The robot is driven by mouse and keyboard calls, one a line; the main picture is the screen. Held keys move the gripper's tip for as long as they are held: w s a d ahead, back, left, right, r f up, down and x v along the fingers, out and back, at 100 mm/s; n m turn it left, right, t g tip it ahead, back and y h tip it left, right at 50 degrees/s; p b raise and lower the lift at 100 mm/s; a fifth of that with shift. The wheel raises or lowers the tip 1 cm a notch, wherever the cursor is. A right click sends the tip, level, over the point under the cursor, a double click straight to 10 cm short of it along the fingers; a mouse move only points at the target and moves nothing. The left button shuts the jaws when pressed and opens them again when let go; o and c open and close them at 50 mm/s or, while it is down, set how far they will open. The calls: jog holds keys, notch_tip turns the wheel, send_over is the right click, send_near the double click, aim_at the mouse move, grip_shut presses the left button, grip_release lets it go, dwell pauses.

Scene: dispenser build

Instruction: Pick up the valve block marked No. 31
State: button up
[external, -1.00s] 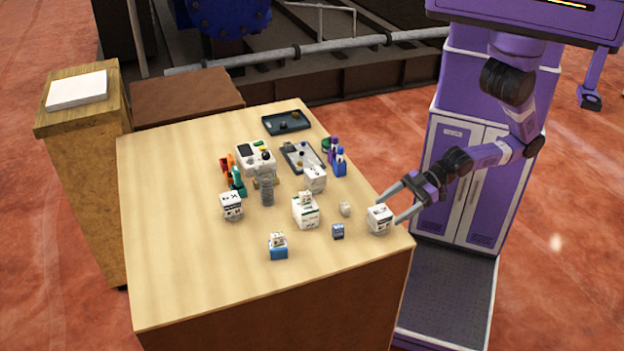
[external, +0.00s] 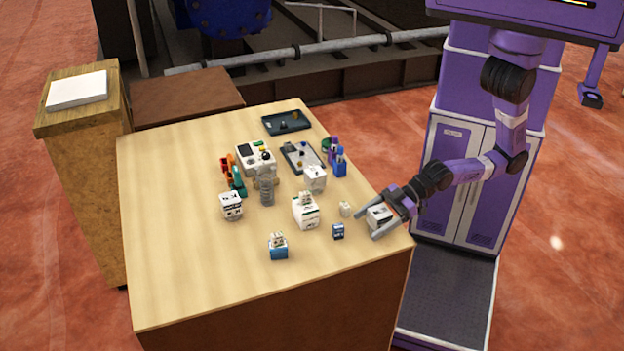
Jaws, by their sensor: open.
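A white block with dark markings (external: 378,217) sits near the right edge of the table. My gripper (external: 372,215) is open, with its two fingers on either side of this block; I cannot tell whether they touch it. Other white blocks with dark print stand on the table: a larger one (external: 306,212) in the middle, one (external: 231,206) at the left, one (external: 315,178) behind, and a small white one on a blue base (external: 278,246) at the front. The numbers are too small to read, so I cannot tell which is No. 31.
A small white piece (external: 345,209) and a small dark blue block (external: 338,231) stand just left of my gripper. Farther back are a grey coil-like post (external: 267,191), blue and purple bottles (external: 339,163) and a dark tray (external: 287,130). The table's front left is clear.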

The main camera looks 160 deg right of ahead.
grip_shut()
jog(key=shift+r, duration=0.1)
